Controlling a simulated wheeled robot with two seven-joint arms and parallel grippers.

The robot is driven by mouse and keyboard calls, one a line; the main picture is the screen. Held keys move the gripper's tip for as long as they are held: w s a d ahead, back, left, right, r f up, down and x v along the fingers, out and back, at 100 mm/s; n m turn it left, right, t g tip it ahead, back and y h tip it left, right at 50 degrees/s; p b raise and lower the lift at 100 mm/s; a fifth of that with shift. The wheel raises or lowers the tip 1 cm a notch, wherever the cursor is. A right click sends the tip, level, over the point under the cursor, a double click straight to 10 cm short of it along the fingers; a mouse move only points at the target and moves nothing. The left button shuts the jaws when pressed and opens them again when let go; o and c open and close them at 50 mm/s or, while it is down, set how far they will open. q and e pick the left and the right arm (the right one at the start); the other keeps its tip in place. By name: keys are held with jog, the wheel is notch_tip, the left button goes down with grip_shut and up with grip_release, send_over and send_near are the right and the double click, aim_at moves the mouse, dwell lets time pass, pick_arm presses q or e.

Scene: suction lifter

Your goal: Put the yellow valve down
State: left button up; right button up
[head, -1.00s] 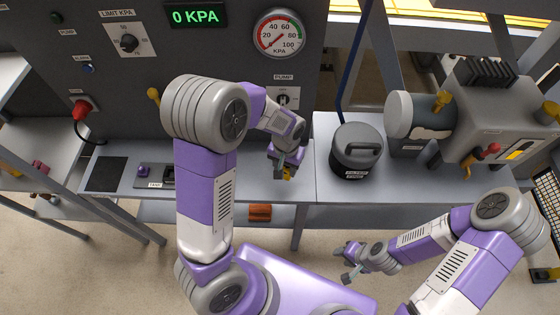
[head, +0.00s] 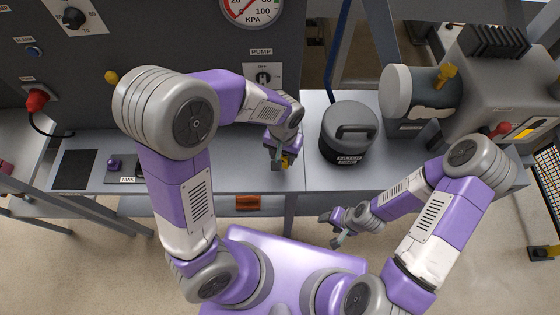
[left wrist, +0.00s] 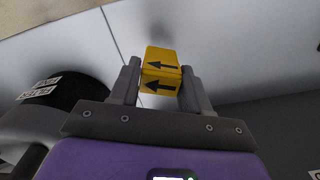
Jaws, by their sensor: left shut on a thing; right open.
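The yellow valve (left wrist: 161,70) is a small yellow block with black arrows on it. In the left wrist view it sits between the two fingers of my left gripper (left wrist: 158,88), which is shut on it. In the head view the left gripper (head: 279,160) is over the grey bench, left of the filter canister, and only a bit of the yellow valve (head: 287,160) shows. I cannot tell whether the valve touches the bench. My right gripper (head: 336,231) is open and empty, in front of the bench and over the floor.
The dark filter canister (head: 349,135) with a handle stands on the bench (head: 225,178) just right of my left gripper. The tank plate (head: 127,170) with a purple knob lies at the left. The pump machine (head: 500,85) stands at the right.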

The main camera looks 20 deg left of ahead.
pick_arm(q)
jog(key=shift+f+b, duration=0.55)
jog(key=shift+f, duration=1.35)
jog(key=shift+f, duration=0.15)
jog(key=o, duration=1.2)
jog(key=shift+r, duration=0.4)
notch_tip(320, 180, up, 12)
jog(key=p, duration=0.3)
jog(key=shift+f, duration=0.2)
